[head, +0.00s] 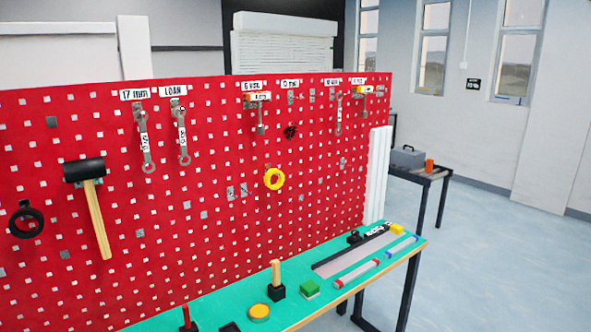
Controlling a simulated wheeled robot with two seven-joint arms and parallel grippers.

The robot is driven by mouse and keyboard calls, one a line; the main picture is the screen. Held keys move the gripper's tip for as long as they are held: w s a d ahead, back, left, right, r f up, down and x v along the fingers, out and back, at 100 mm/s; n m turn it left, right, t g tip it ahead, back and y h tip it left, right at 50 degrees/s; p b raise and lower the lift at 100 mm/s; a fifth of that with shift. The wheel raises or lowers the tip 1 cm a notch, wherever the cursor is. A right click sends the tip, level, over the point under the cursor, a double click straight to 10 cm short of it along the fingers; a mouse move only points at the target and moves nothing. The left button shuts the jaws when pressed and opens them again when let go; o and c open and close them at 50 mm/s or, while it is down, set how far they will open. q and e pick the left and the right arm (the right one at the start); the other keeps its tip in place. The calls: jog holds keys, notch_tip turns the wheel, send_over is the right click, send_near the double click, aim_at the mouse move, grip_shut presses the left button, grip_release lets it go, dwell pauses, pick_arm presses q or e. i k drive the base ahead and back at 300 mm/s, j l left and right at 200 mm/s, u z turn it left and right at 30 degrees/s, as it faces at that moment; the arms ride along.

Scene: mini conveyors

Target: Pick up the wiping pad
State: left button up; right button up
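A small block with a green top and a pale lower layer (309,289) lies on the green workbench top (238,299), near its front edge. It looks like the wiping pad, though I cannot be sure of this. It stands apart from the things on either side of it, and nothing covers it. Neither of my grippers shows in the head view.
A wooden-handled tool with a black block (276,281) and a yellow round tin (259,312) lie left of the pad. A red-ended bar (357,274) lies to the right. A red pegboard (215,212) with hanging tools rises behind. Open floor (480,260) lies right.

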aim_at(309, 289)
jog(key=i+l+u, duration=0.6)
jog(key=l+u, duration=0.25)
jog(key=l, duration=0.15)
jog(key=k+l+u, duration=0.25)
jog(key=l+u, duration=0.25)
jog(key=l, duration=0.2)
jog(key=k+l+u, duration=0.2)
jog(key=k+u, duration=0.25)
